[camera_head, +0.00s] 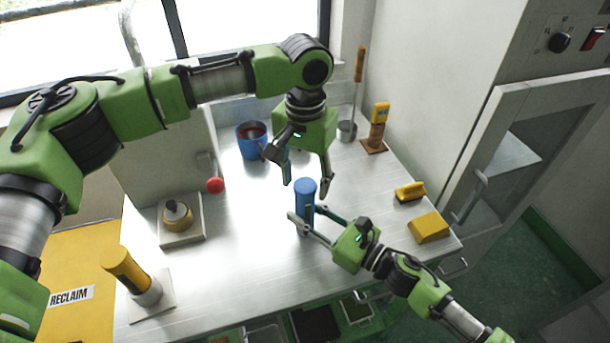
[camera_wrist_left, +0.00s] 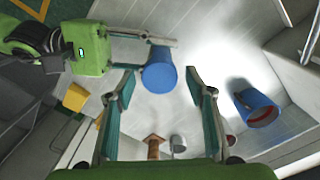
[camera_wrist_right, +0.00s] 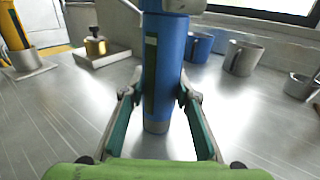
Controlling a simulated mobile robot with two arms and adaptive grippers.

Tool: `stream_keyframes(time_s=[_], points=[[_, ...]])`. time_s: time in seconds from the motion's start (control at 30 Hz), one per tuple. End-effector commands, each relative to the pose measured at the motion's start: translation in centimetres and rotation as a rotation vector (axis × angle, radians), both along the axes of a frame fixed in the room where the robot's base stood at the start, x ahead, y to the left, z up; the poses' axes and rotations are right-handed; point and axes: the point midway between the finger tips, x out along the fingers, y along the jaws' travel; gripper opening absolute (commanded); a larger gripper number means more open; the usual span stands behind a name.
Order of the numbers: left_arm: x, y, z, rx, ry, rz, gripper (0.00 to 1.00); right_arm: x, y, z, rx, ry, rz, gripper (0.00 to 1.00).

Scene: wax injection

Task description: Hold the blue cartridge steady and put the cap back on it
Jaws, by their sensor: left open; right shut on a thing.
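The blue cartridge (camera_head: 305,218) stands upright on the metal worktop. My right gripper (camera_head: 305,212) is shut around its body from the near right side; in the right wrist view the cartridge (camera_wrist_right: 162,75) shows a dark strip and a grey base. A wider, lighter blue piece that looks like the cap (camera_head: 304,185) sits on the cartridge's top. In the left wrist view this cap (camera_wrist_left: 160,76) is a round blue face between the fingertips. My left gripper (camera_head: 306,192) points down from above, open, with a finger on either side of the cap. Whether the cap is fully seated is hidden.
A blue mug (camera_head: 252,146) stands behind on the left, with a red ball knob (camera_head: 215,185) nearer. A brass pot (camera_head: 177,216) and a yellow cylinder (camera_head: 126,269) stand at left. A yellow block (camera_head: 429,228) and brush (camera_head: 409,192) lie at right. Worktop around the cartridge is clear.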

Motion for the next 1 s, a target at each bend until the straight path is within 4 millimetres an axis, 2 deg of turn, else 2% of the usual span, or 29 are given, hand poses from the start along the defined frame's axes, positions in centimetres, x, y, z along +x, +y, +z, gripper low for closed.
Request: stream_keyframes(time_s=[0.03,0.07,0.2,0.37,0.47,0.9,1.0], points=[[0.0,0.01,0.01,0.0,0.0,0.0,0.49,0.03,0.0,0.08,0.001,-0.001,0.0,0.0],[0.0,0.01,0.01,0.0,0.0,0.0,0.44,0.02,0.01,0.08,0.001,-0.001,0.0,0.0],[0.0,0.01,0.02,0.0,0.001,0.0,0.09,0.02,0.01,0.08,0.001,-0.001,0.0,0.0],[-0.02,0.01,0.0,0.0,0.001,-0.011,0.09,0.02,0.01,0.07,0.001,-0.001,0.0,0.0],[-0.09,-0.01,-0.09,-0.001,0.004,-0.093,0.09,0.01,0.0,0.07,0.001,-0.001,0.0,0.0],[-0.04,0.04,-0.12,-0.002,0.002,-0.927,0.09,0.02,0.0,0.08,0.001,-0.001,0.0,0.0],[0.03,0.08,-0.03,-0.001,0.0,-1.011,0.09,0.02,0.0,0.08,0.001,-0.001,0.0,0.0]])
